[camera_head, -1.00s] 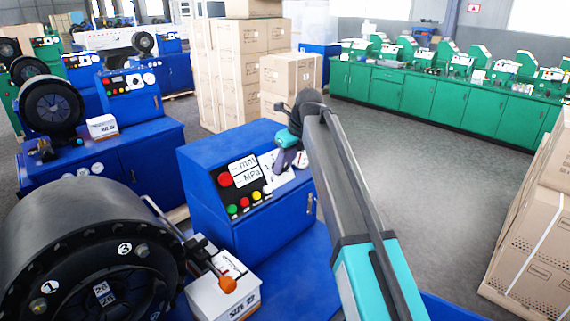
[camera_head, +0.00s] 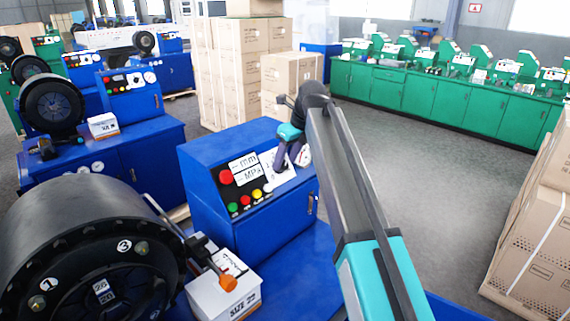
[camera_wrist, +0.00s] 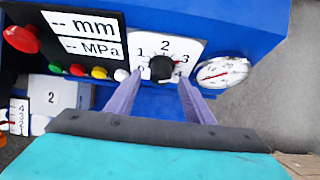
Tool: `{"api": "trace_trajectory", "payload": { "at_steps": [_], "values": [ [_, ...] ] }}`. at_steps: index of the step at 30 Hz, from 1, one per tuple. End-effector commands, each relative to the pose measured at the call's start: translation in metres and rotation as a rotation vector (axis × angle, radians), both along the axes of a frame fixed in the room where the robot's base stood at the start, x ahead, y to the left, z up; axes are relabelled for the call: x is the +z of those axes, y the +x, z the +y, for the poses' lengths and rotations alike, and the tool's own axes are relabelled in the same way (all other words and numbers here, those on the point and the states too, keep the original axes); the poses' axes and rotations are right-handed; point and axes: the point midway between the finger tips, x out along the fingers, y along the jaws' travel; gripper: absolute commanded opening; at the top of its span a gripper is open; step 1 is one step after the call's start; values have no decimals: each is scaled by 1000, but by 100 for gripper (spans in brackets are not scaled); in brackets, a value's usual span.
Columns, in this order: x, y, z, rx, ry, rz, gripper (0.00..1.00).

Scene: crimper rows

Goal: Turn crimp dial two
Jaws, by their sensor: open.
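The crimp dial (camera_wrist: 162,68) is a black knob with a red mark on a white plate numbered around it. It shows in the wrist view, upper middle, on the blue control box (camera_head: 262,218). My gripper (camera_wrist: 157,82) is open, with its two purple fingers on either side of the dial's lower part in that view. I cannot tell whether they touch the knob. In the head view my gripper (camera_head: 288,168) is at the box's sloped panel, and it and my arm hide the dial.
A white gauge (camera_wrist: 222,72) sits right of the dial. Red, green and yellow buttons and two displays (camera_wrist: 85,33) are to its left. A black crimper head (camera_head: 85,250) and a white box (camera_head: 225,290) stand at the front left. Stacked cartons (camera_head: 250,70) stand behind.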

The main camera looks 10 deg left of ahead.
Motion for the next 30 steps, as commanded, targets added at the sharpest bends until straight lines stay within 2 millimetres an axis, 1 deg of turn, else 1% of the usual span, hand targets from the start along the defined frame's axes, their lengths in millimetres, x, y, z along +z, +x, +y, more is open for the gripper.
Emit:
{"api": "trace_trajectory", "payload": {
  "at_steps": [24, 30],
  "values": [
    [95, -21, -35, 0, 0, 0, 48],
    [106, -24, -39, 1, 0, 2, 48]
  ]
}}
